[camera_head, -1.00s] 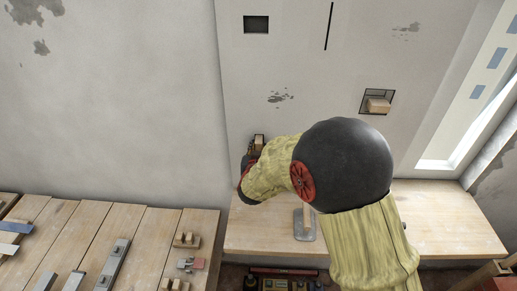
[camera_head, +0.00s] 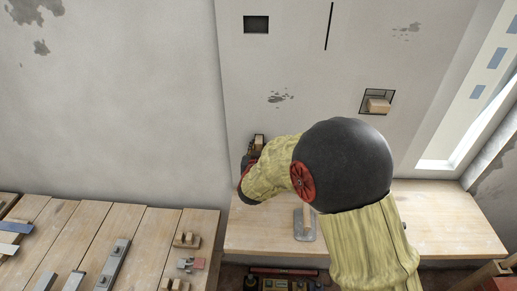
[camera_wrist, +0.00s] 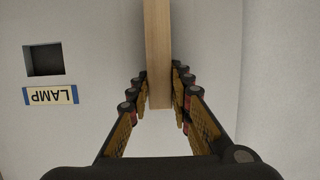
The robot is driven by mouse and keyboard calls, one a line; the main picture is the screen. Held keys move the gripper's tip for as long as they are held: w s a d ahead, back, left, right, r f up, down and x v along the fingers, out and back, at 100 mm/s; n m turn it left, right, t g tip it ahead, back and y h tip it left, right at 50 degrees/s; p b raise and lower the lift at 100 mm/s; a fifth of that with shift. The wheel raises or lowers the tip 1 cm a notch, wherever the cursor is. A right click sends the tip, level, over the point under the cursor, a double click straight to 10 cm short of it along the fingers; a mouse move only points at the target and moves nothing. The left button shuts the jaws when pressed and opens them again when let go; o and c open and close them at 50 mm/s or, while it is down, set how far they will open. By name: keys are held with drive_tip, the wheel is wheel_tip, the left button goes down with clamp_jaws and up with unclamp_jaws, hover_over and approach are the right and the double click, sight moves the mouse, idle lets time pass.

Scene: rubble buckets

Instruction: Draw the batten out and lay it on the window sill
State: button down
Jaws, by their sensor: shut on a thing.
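The batten (camera_wrist: 158,50) is a pale wooden bar. In the wrist view it runs from the top edge down between my fingers. My gripper (camera_wrist: 157,84) is shut on it, with a finger pressed on either side. In the head view a small wooden end (camera_head: 258,142) shows at a dark opening in the wall, just above my gripper (camera_head: 249,162), which is mostly hidden by my arm.
Another wooden block (camera_head: 378,105) sticks out of a framed recess. An empty dark niche (camera_head: 256,24) is higher up; a LAMP label (camera_wrist: 50,96) shows in the wrist view. A trowel (camera_head: 304,226) lies on the wooden bench (camera_head: 450,215), whose right part is clear. Tools lie on the left table (camera_head: 140,235).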

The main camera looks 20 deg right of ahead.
drive_tip(key=shift+s, duration=0.1)
drive_tip(key=shift+s+a, duration=0.25)
drive_tip(key=shift+s, duration=0.45)
drive_tip(key=shift+s+a, duration=0.25)
drive_tip(key=shift+s, duration=0.45)
drive_tip(key=shift+s+a, duration=0.15)
drive_tip(key=shift+s, duration=0.35)
